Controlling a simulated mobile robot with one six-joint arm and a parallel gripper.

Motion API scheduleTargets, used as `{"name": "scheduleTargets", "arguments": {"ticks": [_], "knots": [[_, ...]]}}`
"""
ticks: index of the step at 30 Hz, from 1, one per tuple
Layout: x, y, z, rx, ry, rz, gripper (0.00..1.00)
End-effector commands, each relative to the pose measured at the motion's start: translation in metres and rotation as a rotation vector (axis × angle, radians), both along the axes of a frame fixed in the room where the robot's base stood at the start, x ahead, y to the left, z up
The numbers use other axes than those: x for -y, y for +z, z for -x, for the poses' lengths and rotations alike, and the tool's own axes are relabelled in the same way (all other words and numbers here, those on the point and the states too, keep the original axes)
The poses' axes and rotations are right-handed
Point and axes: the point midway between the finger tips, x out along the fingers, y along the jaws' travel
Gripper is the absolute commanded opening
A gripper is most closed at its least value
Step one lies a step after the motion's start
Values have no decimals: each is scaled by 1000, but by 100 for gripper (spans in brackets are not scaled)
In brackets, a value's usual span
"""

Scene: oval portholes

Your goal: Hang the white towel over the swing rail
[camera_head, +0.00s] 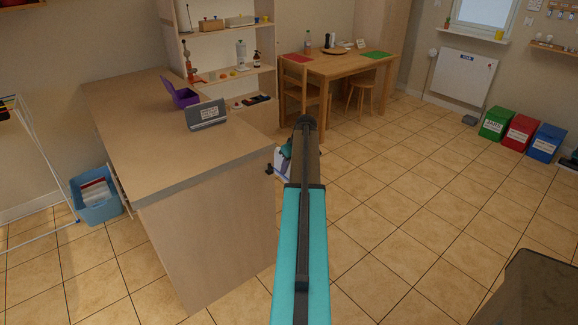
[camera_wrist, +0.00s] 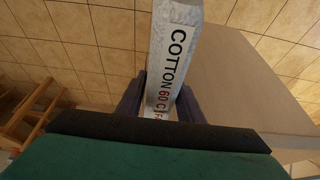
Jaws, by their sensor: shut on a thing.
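My gripper (camera_wrist: 160,104) is shut on a long white piece printed "COTTON 60 C", which I take to be the white towel (camera_wrist: 178,45). Its two dark fingers stand on either side of it in the wrist view. In the head view my arm hides most of the gripper; a small part of the white towel (camera_head: 281,166) shows just left of the arm, beside the counter's right end. I cannot pick out the swing rail for certain.
A wooden counter (camera_head: 150,125) with a purple box (camera_head: 184,97) and a grey sign (camera_head: 207,115) stands at left. A white drying rack (camera_head: 45,160) and blue basket (camera_head: 97,203) are beyond it. Table (camera_head: 345,66) and bins (camera_head: 520,132) stand behind.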

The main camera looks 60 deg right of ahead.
Motion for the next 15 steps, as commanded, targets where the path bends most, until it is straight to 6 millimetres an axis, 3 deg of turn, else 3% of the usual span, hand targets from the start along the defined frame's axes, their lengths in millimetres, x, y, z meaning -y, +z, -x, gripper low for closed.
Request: {"name": "scheduleTargets", "arguments": {"ticks": [15], "knots": [[0, -28, 0, 1, 0, 0, 0]]}}
